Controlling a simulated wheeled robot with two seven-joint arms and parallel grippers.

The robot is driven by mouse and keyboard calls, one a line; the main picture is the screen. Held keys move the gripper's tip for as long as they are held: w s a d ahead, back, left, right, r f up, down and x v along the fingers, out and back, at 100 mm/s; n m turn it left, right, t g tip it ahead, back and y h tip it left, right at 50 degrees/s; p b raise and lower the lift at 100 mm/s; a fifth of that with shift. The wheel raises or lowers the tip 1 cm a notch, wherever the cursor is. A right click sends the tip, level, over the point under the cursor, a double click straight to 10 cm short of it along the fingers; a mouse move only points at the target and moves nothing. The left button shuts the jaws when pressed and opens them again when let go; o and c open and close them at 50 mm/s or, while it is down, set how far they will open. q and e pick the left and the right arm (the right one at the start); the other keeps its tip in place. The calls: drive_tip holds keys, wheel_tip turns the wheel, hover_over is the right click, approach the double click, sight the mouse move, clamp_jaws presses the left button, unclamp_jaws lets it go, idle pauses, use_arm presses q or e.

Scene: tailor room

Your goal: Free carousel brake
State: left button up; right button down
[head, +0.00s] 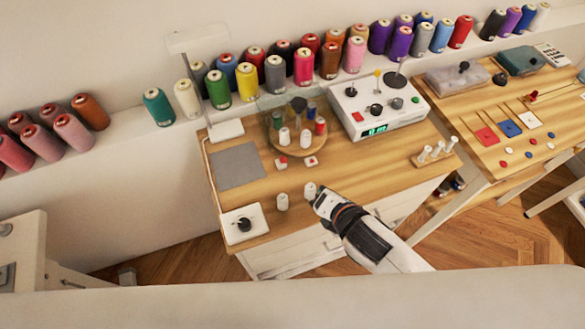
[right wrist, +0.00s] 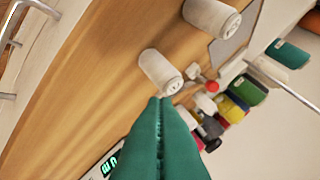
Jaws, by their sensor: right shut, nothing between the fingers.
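A round wooden carousel (head: 298,143) with a clear cover stands near the back of the desk, carrying several small spools and a dark knob. Two small white blocks with red tops, one on the left (head: 281,163) and one on the right (head: 311,161), sit in front of it. I cannot tell which part is the brake. My right gripper (head: 319,200) is over the desk's front part, its green fingers (right wrist: 161,103) shut and empty. It is close to a white spool (head: 310,190), also seen in the right wrist view (right wrist: 160,72). My left gripper is not in view.
Another white spool (head: 282,202) stands to the left. A white control box (head: 375,110) with knobs stands behind right, a peg rack (head: 435,155) at the right. A grey mat (head: 237,165) and a white joystick box (head: 244,225) lie left.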

sight(282, 160)
drive_tip(key=a+r+n, duration=0.1)
drive_tip(key=n, duration=0.3)
drive_tip(key=a+n+y, duration=0.1)
drive_tip(key=n, duration=0.2)
drive_tip(key=a+r+n+t+y, duration=0.1)
drive_tip(key=n, duration=0.3)
drive_tip(key=shift+s+a+r+n, duration=0.2)
drive_tip(key=shift+a+r+n, duration=0.1)
drive_tip(key=shift+r, duration=0.05)
drive_tip(key=x, duration=1)
drive_tip(key=shift+a+p, duration=0.1)
drive_tip(key=shift+p, duration=0.2)
drive_tip(key=shift+r, duration=0.1)
